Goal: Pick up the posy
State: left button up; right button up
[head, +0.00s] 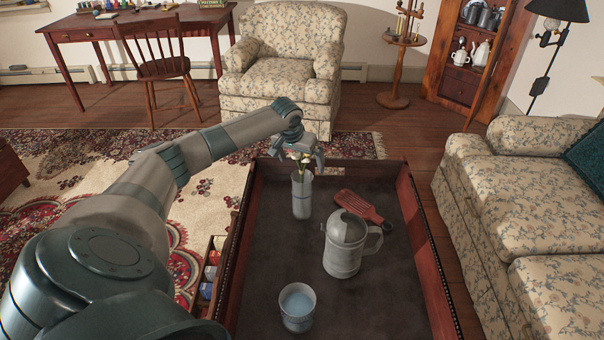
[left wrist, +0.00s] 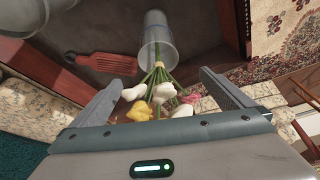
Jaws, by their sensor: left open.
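The posy (head: 302,162) stands in a clear glass vase (head: 302,196) on the dark tray-like table top (head: 275,270). In the left wrist view the posy (left wrist: 157,98) shows white, yellow and pink blooms on green stems, with the stems running into the vase (left wrist: 156,38). My left gripper (head: 307,159) is at the blooms, above the vase mouth. In the left wrist view its two fingers (left wrist: 163,92) are spread wide, with the blooms between them and no visible grip. My right gripper is in neither view.
A grey metal jug (head: 342,247) and a red slotted spatula (head: 357,207) are right of the vase. A cup (head: 297,306) is nearer the front. Raised wooden edges (head: 427,255) border the table. A floral sofa (head: 535,200) is at right, an armchair (head: 281,65) behind.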

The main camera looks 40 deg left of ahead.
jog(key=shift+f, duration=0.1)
pick_arm(q)
jog(key=c, duration=1.5)
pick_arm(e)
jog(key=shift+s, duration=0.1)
pick_arm(q)
jog(key=shift+o, duration=0.2)
jog(key=shift+r, duration=0.5)
notch_tip(320, 180, up, 8)
jog(key=shift+r, duration=0.55)
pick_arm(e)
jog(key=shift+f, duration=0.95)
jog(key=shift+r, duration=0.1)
